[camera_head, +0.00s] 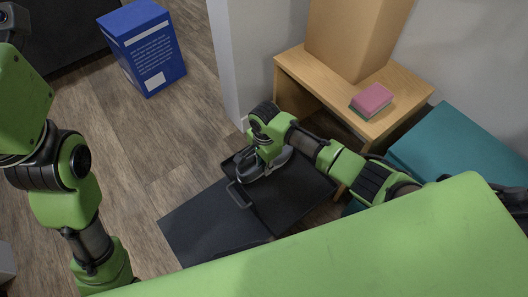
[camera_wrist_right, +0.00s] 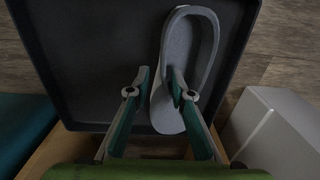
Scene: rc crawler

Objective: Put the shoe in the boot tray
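The grey shoe (camera_head: 272,170) is over the far left part of the black boot tray (camera_head: 300,195), and looks to lie inside its rim. In the right wrist view the shoe (camera_wrist_right: 208,50) lies lengthwise along the right side of the tray (camera_wrist_right: 85,60). My right gripper (camera_wrist_right: 160,82) is low over the tray, its two fingers apart. One finger is beside the shoe's left side and the other overlaps its opening, with part of the shoe between them. Whether either finger touches is unclear. My left gripper is out of view; only its arm shows at left.
A dark mat (camera_head: 205,225) lies on the wood floor beside the tray. A wooden bench (camera_head: 295,75) holds a cardboard box (camera_head: 355,35) and a pink-topped block (camera_head: 371,99). A teal box (camera_head: 460,150) stands at right, a blue box (camera_head: 145,50) at back left. Floor between is clear.

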